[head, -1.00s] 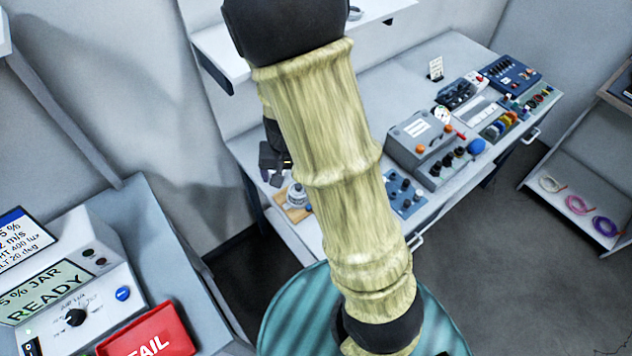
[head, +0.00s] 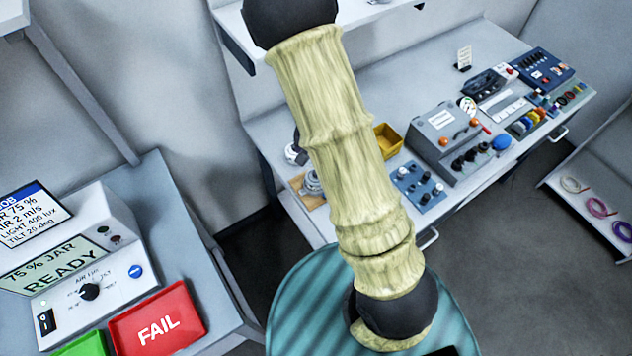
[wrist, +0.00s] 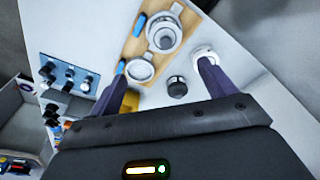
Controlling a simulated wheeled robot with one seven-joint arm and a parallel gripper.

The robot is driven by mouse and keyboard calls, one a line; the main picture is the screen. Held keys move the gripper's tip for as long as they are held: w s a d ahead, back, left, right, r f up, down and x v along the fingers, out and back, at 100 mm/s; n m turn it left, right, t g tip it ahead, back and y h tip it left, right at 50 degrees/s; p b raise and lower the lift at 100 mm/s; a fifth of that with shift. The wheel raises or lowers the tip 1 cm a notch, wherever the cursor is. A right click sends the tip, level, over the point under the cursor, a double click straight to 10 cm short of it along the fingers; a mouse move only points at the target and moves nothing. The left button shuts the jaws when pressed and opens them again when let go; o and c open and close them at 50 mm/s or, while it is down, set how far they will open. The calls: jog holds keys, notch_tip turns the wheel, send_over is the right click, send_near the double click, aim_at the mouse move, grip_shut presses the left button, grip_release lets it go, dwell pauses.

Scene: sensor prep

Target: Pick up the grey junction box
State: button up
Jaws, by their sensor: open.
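My gripper (wrist: 163,70) is open, its two dark fingers reaching over the white bench in the wrist view. Between the fingers, nearer the right one, stands a small round grey piece with a dark top (wrist: 177,87). A round white-and-grey fitting (wrist: 205,53) is at the right fingertip; I cannot tell if they touch. I cannot tell for sure which thing is the grey junction box. In the head view my arm hides the gripper and part of the bench.
A wooden board (wrist: 133,48) holds round metal fittings and blue-handled tools. A blue panel with black knobs (wrist: 70,72) lies left. In the head view, a yellow bin (head: 388,140) and a grey instrument with a label (head: 437,121) stand farther right. A shelf overhangs the bench.

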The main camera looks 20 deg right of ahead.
jog(key=f, duration=0.5)
jog(key=w+f+b, duration=0.1)
jog(key=f, duration=0.1)
jog(key=shift+a+f, duration=0.1)
jog(key=shift+f, duration=0.15)
jog(key=shift+w+a+f, duration=0.1)
jog(key=shift+w+f, duration=0.2)
jog(key=shift+f, duration=0.1)
jog(key=shift+s+a, duration=0.1)
jog(key=shift+s, duration=0.05)
jog(key=shift+f, duration=0.1)
jog(key=f, duration=0.5)
jog(key=shift+w, duration=0.2)
jog(key=shift+c, duration=0.2)
jog(key=c, duration=1.1)
